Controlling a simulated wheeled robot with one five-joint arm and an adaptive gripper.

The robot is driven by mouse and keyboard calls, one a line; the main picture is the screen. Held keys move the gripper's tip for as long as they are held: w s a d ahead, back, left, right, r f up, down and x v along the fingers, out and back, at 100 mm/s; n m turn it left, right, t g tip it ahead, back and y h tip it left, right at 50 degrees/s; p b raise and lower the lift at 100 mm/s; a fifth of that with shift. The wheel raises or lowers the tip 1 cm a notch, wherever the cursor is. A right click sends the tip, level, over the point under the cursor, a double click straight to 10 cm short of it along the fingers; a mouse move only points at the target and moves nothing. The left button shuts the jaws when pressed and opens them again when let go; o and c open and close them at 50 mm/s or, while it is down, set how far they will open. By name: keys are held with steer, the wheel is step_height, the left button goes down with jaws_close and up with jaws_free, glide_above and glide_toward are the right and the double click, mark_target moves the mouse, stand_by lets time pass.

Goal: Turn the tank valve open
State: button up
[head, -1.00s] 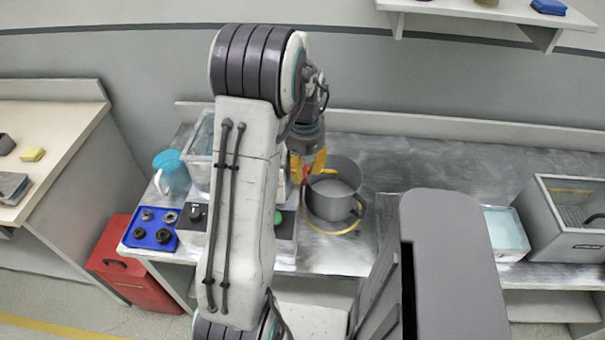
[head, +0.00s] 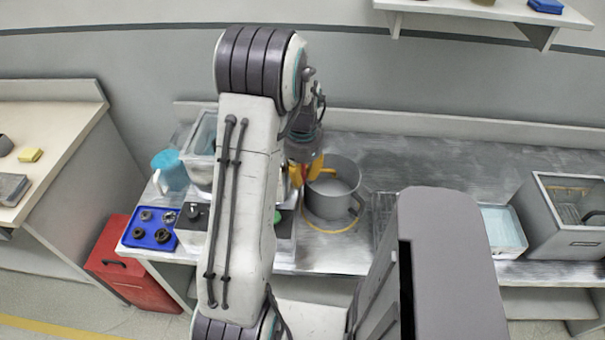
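The clear-walled tank (head: 203,135) stands at the back left of the metal bench, and my arm hides its right part. I cannot make out the tank valve clearly. A small orange-red bar (head: 327,171) beside my fingers may be its lever. My gripper (head: 307,174), with yellow-orange fingers, points down just right of my arm, at the left rim of a grey pot (head: 334,204). The fingers are small and partly hidden, so I cannot tell whether they are open or closed on the bar. The pot stands upright inside a yellow ring marking.
A blue tray with dark round parts (head: 150,229), a box with a black knob (head: 194,214) and a teal jug (head: 170,170) are at left. A wire rack (head: 384,214), pale tray (head: 503,229) and grey bin (head: 562,212) are at right. The bench behind the rack is clear.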

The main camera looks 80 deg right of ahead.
steer(key=shift+s+d, duration=0.1)
jaws_close()
steer(key=s+d+n+b, duration=0.1)
steer(key=s+d+n, duration=0.4)
steer(key=n, duration=1.1)
steer(key=shift+s+d, duration=0.2)
steer(key=shift+d, duration=0.15)
stand_by(0.4)
steer(key=o, duration=0.6)
jaws_free()
steer(key=shift+w+d, duration=0.1)
steer(key=shift+d, duration=0.05)
steer(key=shift+c, duration=0.2)
steer(key=shift+r, duration=0.15)
